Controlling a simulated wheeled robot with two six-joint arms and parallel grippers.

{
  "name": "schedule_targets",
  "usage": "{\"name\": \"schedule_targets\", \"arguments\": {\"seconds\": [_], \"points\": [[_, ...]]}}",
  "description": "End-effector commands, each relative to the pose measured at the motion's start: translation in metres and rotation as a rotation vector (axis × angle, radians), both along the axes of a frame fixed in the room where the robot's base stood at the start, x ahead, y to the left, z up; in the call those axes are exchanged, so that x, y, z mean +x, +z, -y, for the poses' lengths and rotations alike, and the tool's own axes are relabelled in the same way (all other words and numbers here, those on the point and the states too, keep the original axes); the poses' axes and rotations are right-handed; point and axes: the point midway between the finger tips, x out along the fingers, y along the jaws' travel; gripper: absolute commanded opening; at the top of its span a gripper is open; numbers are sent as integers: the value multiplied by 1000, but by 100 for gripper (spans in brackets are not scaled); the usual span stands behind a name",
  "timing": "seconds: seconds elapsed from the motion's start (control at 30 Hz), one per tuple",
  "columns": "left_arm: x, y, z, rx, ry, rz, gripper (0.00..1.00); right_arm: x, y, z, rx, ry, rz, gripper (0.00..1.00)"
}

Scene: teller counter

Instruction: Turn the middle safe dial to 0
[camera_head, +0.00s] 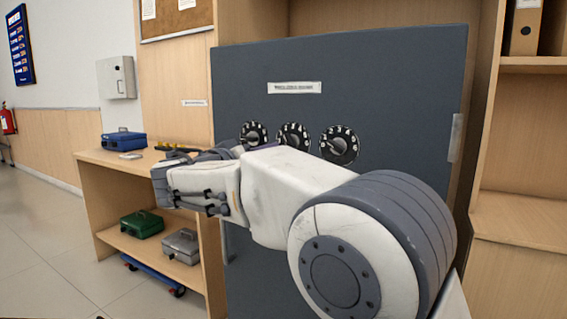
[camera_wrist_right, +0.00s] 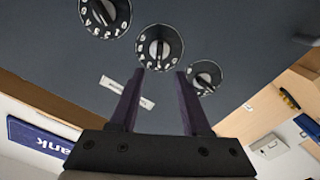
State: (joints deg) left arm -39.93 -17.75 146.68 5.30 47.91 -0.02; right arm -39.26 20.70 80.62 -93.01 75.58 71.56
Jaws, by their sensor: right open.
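The middle safe dial (camera_head: 293,137) is a black disc with white digits and a grey bar knob. It sits between the left dial (camera_head: 254,133) and the right dial (camera_head: 339,145) on the grey safe door (camera_head: 390,85). In the right wrist view the middle dial (camera_wrist_right: 159,47) lies just beyond the tips of my right gripper (camera_wrist_right: 160,73). The two dark fingers are open, one to each side of the dial's line, with nothing between them. Its knob bar stands nearly upright in that view. I cannot tell which digit it marks. My left gripper is not in view.
My right arm crosses the head view in front of the door. A wooden counter (camera_head: 98,157) at left holds a blue cash box (camera_head: 124,140). A green box (camera_head: 141,224) and a grey box (camera_head: 181,246) sit on its lower shelf. Wooden shelving stands at right.

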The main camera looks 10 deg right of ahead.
Motion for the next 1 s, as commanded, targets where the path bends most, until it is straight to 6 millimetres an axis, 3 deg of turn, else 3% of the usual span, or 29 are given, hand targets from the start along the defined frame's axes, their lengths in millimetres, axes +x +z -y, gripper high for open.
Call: {"name": "schedule_targets", "arguments": {"seconds": [0.6,1.0], "points": [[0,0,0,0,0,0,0,76,0,56,-1,-2,-2,48],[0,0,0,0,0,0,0,83,1,61,-1,0,-2,48]]}}
